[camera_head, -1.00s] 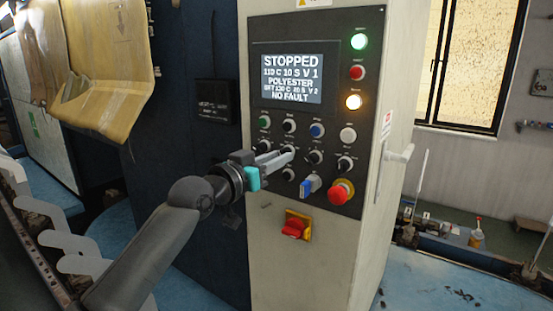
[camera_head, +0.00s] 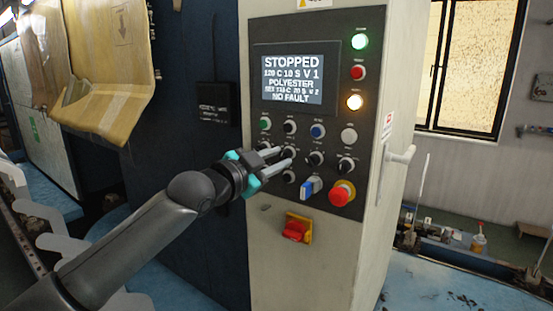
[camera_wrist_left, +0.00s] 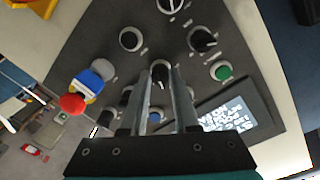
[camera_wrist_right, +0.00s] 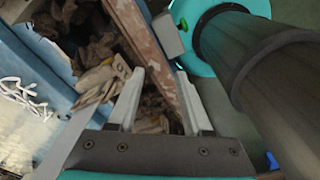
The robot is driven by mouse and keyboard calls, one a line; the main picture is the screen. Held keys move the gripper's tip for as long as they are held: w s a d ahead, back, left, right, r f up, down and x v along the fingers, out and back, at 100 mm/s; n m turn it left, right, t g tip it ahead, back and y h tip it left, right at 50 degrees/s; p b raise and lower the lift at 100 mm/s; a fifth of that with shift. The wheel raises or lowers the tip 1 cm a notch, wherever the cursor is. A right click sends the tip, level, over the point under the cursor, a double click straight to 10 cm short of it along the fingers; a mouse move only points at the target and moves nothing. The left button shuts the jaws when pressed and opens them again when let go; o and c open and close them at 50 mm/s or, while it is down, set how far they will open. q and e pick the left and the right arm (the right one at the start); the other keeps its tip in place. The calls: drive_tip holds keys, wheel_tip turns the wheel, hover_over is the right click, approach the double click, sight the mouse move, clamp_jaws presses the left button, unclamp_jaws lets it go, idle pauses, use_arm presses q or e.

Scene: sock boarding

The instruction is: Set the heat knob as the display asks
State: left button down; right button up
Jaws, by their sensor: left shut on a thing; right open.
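The display (camera_head: 292,79) reads STOPPED, 120 C 10 S V 1, POLYESTER, a small blurred set line that seems to ask for about 130 C, and NO FAULT. My left gripper (camera_head: 285,156) is at the panel's rows of knobs, its two fingers on either side of a black knob with a white mark. That knob (camera_wrist_left: 160,76) shows between the fingertips in the left wrist view, and the fingers are shut on it. Its label is too small to read. My right gripper (camera_wrist_right: 157,82) is open and empty, away from the panel.
Other knobs surround the held one, with a blue-handled switch (camera_head: 311,188) and a red emergency button (camera_head: 342,193) below right. A red switch on a yellow plate (camera_head: 297,229) sits lower. Green (camera_head: 360,42) and amber (camera_head: 354,102) lamps are lit.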

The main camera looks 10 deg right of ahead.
use_arm(q)
drive_tip(key=m+p, duration=0.1)
drive_tip(key=m, duration=0.2)
drive_tip(key=shift+r+m+p, duration=0.15)
drive_tip(key=shift+m+p, duration=1.1)
drive_tip(key=shift+m, duration=0.85)
drive_tip(key=c, duration=0.7)
unclamp_jaws()
drive_tip(key=shift+o, duration=0.2)
drive_tip(key=shift+a, duration=0.1)
drive_tip(key=b+v, duration=0.3)
drive_tip(key=v, duration=1.2)
drive_tip(key=shift+s, duration=0.2)
